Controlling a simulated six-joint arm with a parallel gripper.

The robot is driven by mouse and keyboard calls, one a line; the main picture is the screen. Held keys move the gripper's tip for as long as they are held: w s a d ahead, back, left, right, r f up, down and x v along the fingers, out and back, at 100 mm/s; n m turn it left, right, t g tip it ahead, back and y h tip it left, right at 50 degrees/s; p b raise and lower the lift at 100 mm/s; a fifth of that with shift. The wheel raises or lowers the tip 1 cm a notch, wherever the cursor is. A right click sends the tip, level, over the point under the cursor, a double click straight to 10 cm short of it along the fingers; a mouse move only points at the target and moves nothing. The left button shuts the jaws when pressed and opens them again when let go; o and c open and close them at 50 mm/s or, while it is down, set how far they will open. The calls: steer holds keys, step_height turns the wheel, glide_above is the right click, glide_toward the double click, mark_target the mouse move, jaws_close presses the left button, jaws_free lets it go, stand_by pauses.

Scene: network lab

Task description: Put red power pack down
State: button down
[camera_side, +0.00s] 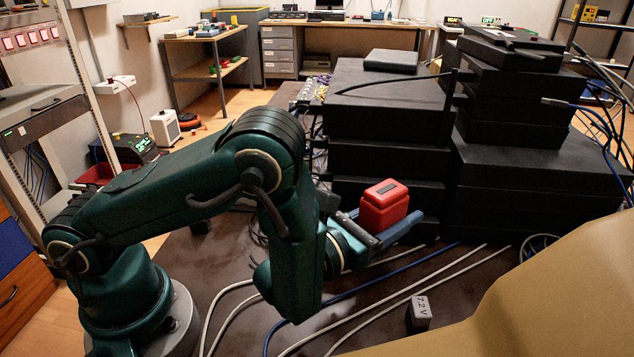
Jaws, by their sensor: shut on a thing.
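The red power pack (384,207) is a chunky red block with a dark patch on top. It is held off the floor in the middle of the view, in front of the stacked black boxes. My gripper (385,228) is shut on it, with a blue-grey finger in front and at its right side. The pack looks roughly upright. The far finger is mostly hidden behind the pack.
Stacked black boxes (388,105) stand close behind the pack, with more at the right (530,150). White and blue cables (400,305) cross the brown floor below.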

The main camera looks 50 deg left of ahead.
steer(key=shift+f, duration=2.8)
steer(key=shift+f, duration=0.6)
steer(key=shift+c, duration=0.9)
jaws_free()
steer(key=shift+s+f, duration=0.1)
